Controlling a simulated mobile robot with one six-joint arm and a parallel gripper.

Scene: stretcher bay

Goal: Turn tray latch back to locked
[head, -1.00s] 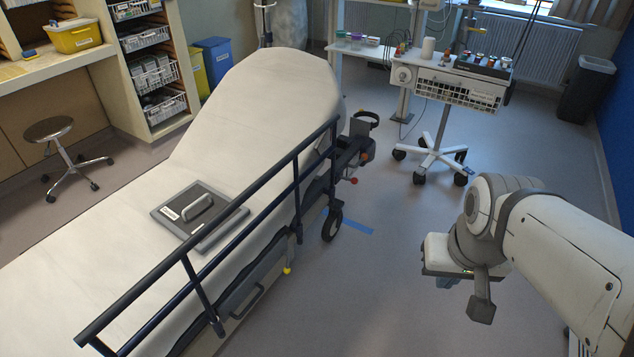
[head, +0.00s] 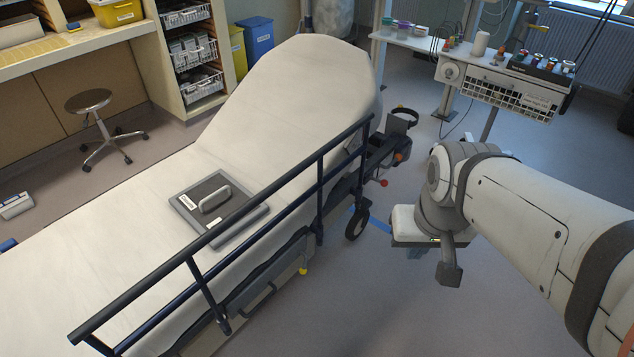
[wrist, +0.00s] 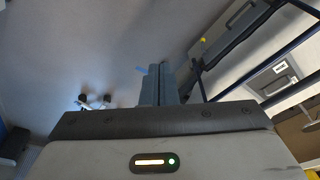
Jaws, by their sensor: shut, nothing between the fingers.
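The wheeled trolley at the top right of the head view has a white tray with a grille front (head: 490,88). A pale round fitting (head: 449,72) sits at the tray's left end; I cannot tell whether it is the latch or how it is turned. My gripper (wrist: 157,85) shows in the wrist view as two blue-grey fingers held together, empty, pointing over bare floor. In the head view it is mostly hidden below my white wrist. It is well apart from the trolley.
The stretcher (head: 120,235) fills the left, with a dark side rail (head: 255,207) facing me and a grey case (head: 238,222) on its mattress. A stool (head: 90,102) stands behind. Floor between stretcher and arm is clear. My arm covers the trolley's base.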

